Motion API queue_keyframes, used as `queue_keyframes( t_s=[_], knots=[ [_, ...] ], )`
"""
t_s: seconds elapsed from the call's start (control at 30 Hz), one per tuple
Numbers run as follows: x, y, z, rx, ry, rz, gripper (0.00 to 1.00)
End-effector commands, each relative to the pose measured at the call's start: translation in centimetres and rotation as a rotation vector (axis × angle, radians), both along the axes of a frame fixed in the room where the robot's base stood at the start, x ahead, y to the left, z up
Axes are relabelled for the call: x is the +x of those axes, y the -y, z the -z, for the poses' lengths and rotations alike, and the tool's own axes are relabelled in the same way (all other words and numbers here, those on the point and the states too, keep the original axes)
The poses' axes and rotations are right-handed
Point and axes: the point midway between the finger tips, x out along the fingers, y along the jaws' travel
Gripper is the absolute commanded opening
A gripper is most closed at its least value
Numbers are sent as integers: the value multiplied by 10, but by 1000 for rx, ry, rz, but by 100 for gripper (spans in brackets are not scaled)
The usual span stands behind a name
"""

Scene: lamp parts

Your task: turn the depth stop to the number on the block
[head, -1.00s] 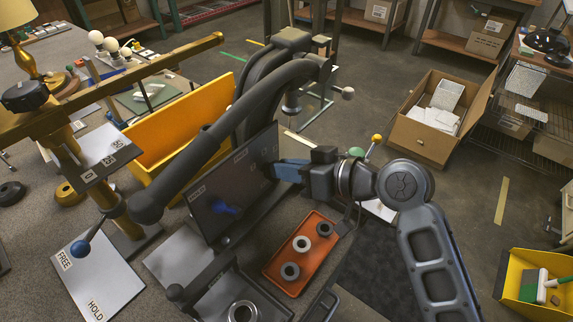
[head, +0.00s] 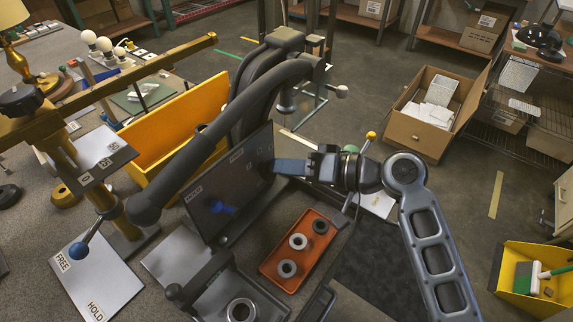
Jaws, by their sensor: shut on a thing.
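A black upright panel (head: 226,200) stands in the middle of the head view, on the press below its thick dark arm. It carries a blue lever (head: 222,208), small pale marks and a label along its top edge. My gripper (head: 274,166), with blue fingers, reaches in from the right and is shut at the panel's right part. The fingers close on a small dark knob there, apparently the depth stop. The knob is mostly hidden by the fingers, and its setting cannot be read. No number on a block is legible at the panel from here.
An orange tray (head: 268,268) with several rings lies below my gripper. A yellow bin (head: 165,140) stands behind the panel. A brass stand (head: 65,150) with a numbered plate (head: 107,166) is at the left. An open carton (head: 418,135) stands on the floor at the right.

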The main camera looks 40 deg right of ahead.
Motion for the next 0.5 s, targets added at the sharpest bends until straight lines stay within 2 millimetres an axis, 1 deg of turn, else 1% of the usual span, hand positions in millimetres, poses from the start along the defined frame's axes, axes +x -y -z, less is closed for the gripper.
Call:
queue_keyframes(
  t_s=[0.33,0.37,0.5],
  knots=[
    [0,0,1,2,-3,1,0],
    [0,0,1,1,-2,0,16],
    [0,0,1,1,-2,0,29]
  ],
)
